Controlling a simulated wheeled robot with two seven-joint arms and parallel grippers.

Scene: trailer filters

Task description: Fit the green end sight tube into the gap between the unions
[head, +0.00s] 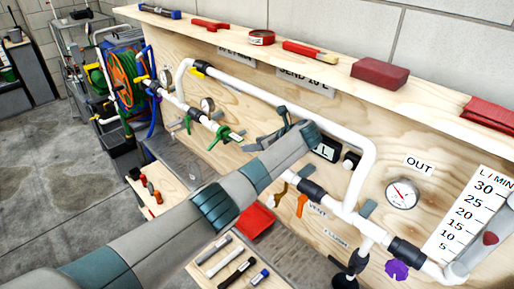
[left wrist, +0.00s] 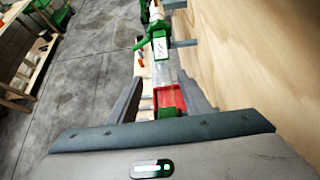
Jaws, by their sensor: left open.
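The sight tube (left wrist: 163,76) looks clear in the left wrist view. A labelled green collar (left wrist: 160,47) is at its far end, and a green end piece (left wrist: 167,113) shows close to my palm. The tube lies in line with the white pipe; I cannot tell whether it is seated between the unions. My left gripper (left wrist: 163,97) is open, its two grey fingers on either side of the near green end. In the head view my left gripper (head: 262,143) is at the pipe, beside a green fitting (head: 232,135), and my arm hides most of the gap. My right gripper is not in view.
A red tray (head: 254,221) lies below the pipe. Several spare tubes lie on a wooden board (head: 207,276) at the bottom. A gauge (head: 402,194), orange valve handle (head: 302,206) and purple knob (head: 397,270) are to the right. A shelf (head: 340,66) runs above the panel.

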